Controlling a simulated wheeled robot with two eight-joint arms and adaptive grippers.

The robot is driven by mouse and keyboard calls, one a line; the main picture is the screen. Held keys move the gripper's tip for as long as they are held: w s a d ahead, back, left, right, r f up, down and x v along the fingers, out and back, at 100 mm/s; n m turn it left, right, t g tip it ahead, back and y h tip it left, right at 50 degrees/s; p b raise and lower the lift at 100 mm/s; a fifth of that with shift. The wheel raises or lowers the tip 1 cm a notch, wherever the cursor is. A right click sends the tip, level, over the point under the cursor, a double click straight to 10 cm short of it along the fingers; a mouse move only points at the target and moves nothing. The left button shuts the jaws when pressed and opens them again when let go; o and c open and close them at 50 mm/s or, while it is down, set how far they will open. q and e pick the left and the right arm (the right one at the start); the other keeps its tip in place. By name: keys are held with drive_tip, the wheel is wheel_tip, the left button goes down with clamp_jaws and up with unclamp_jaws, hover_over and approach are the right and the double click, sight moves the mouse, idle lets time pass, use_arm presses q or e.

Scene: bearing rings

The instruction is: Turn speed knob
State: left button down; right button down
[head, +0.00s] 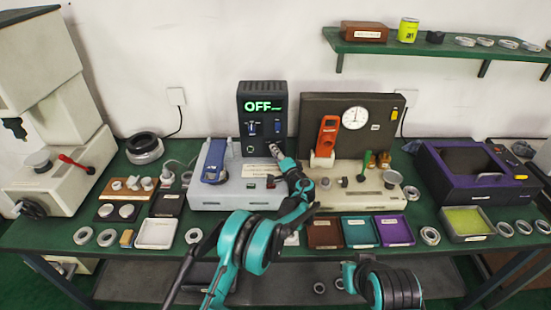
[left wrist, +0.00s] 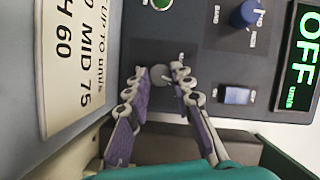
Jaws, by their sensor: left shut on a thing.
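The dark control box (head: 262,96) stands at the back middle of the table, its green display (head: 264,105) reading OFF. In the left wrist view the display (left wrist: 296,55) also reads OFF. My left gripper (head: 276,150) is at the lower front of this box. In the left wrist view, my left gripper's fingertips (left wrist: 161,75) are closed around a small grey round knob (left wrist: 159,74) on the dark panel, partly hidden by the fingers. Its label is too small to read. A blue knob (left wrist: 246,14) and a blue rocker switch (left wrist: 236,95) sit nearby.
A printed card (left wrist: 70,60) lies beside the panel, with MID 75 legible. A pale instrument with a blue handset (head: 214,160) is to the left; a dark gauge panel (head: 378,130) is to the right. Trays and rings crowd the table's front.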

use_arm(q)
drive_tip(key=shift+f+m+t+y+b, duration=0.2)
drive_tip(key=shift+m+t+b, duration=0.25)
drive_tip(key=shift+m+b, duration=0.45)
drive_tip(key=shift+f+m+t+y+b, duration=0.15)
drive_tip(key=shift+m+t+b, duration=0.35)
drive_tip(key=shift+m, duration=0.7)
drive_tip(key=shift+r, duration=0.15)
drive_tip(key=c, duration=1.3)
unclamp_jaws()
drive_tip(key=v, duration=1.2)
